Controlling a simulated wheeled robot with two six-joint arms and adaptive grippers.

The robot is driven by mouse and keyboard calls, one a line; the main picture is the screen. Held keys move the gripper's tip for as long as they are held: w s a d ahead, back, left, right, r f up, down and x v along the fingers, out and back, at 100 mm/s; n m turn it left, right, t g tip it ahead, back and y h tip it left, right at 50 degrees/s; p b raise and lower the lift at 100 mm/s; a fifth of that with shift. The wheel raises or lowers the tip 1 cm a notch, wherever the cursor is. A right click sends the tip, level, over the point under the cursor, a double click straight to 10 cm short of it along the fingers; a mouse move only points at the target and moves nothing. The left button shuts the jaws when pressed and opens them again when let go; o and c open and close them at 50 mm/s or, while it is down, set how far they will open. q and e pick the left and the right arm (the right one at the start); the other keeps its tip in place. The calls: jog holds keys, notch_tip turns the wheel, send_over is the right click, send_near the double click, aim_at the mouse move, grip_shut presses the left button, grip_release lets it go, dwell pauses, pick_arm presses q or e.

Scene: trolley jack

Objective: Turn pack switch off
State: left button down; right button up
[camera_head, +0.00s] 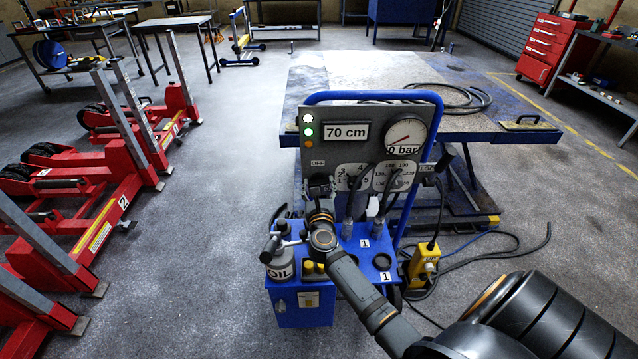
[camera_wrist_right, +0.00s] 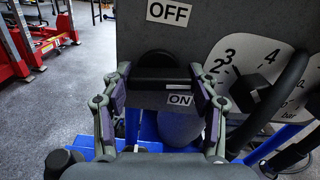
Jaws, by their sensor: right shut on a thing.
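In the right wrist view the switch (camera_wrist_right: 160,76) sits between an OFF label (camera_wrist_right: 169,12) above and an ON label (camera_wrist_right: 180,99) below. Its bar looks roughly level. My right gripper (camera_head: 320,187) is at the panel's lower left, below the OFF label, and hides most of the switch in the head view. In the wrist view the right gripper's fingers (camera_wrist_right: 162,88) are on either side of the switch, closed on it. My left gripper is out of view.
A pressure gauge (camera_head: 406,138) and a 70 cm display (camera_head: 347,132) are on the panel. Selector dials and levers sit right of the switch. An oil can (camera_head: 279,262) stands on the cart. A lift table (camera_head: 350,75) is behind; red jacks (camera_head: 85,225) are at left.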

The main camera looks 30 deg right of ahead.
jog(key=n+p, duration=0.2)
jog(key=n, duration=0.1)
jog(key=shift+r+n+p, duration=0.25)
jog(key=shift+n+p, duration=0.05)
jog(key=shift+p, duration=0.1)
jog(key=n+p, duration=0.3)
jog(key=n, duration=0.1)
jog(key=shift+n, duration=0.3)
jog(key=n+p, duration=0.3)
jog(key=n, duration=0.1)
jog(key=shift+a+f+n+p, duration=0.15)
jog(key=shift+n+p, duration=0.8)
jog(key=shift+n, duration=0.95)
jog(key=o, duration=1.2)
jog(key=shift+c, duration=0.2)
